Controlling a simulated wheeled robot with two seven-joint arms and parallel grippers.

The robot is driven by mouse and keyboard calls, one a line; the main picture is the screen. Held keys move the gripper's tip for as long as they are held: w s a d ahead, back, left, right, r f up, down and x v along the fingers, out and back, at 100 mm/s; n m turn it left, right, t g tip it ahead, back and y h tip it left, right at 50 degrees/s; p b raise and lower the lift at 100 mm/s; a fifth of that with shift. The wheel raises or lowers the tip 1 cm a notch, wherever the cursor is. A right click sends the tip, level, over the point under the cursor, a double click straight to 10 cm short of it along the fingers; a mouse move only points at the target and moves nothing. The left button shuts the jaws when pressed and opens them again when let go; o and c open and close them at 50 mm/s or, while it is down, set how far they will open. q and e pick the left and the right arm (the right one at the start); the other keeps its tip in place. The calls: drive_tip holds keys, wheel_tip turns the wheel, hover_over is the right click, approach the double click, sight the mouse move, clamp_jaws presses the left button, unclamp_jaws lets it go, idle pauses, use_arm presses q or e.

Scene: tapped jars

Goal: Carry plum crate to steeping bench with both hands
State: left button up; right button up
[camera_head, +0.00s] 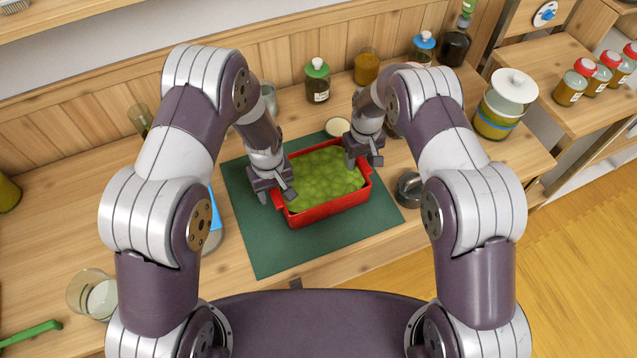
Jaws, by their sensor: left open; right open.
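The plum crate (331,208) is a red rectangular box with a handle at each end, filled with green plums (322,180). It stands on a dark green mat (275,250) on the wooden counter. My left gripper (277,196) is open at the crate's left end, close by the left handle. My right gripper (365,162) is open at the crate's right end, close by its upper right rim. The grippers partly cover both ends, so I cannot tell whether the fingers touch the handles.
Behind the crate stand a green-capped bottle (317,82) and an amber jar (367,67). A large lidded jar (503,104) stands at the right. A metal cup (409,189) is right of the mat. The mat's front is clear.

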use_arm(q)
clamp_jaws()
use_arm(e)
clamp_jaws()
drive_tip(key=shift+w, duration=0.1)
idle(1.0)
